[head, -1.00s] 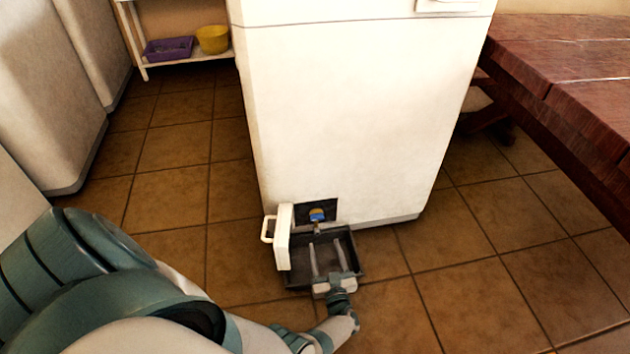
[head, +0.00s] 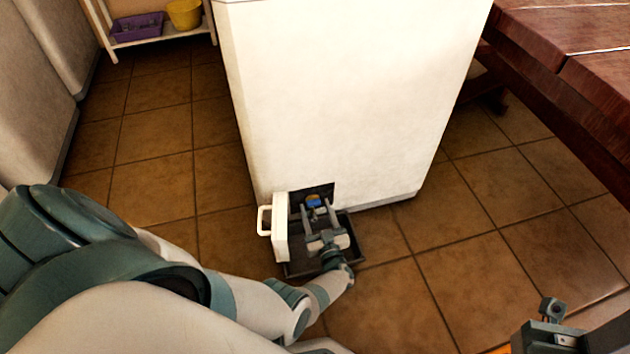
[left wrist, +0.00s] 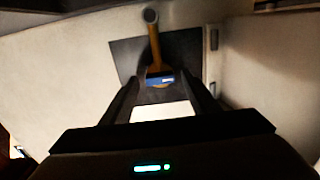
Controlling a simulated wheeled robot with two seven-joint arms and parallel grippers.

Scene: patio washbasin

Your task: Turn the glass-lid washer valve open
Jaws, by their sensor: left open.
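The washer (head: 350,100) is a white box, with a dark square opening (head: 325,190) low on its front. The valve (head: 313,201), a small knob with blue and yellow parts, sits in that opening. It also shows in the left wrist view (left wrist: 160,81), blue and yellow, below an orange-brown stem. My left gripper (head: 311,208) is open, with its two fingers pointing at the opening, one on each side of the valve. I cannot tell whether they touch it. A dark grey part of my right arm (head: 548,335) shows at the lower right; its jaws cannot be made out.
A white flap with a handle (head: 281,228) stands open left of the opening. A dark tray (head: 300,268) lies on the floor under my left gripper. A reddish wooden table (head: 590,70) is at the right.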

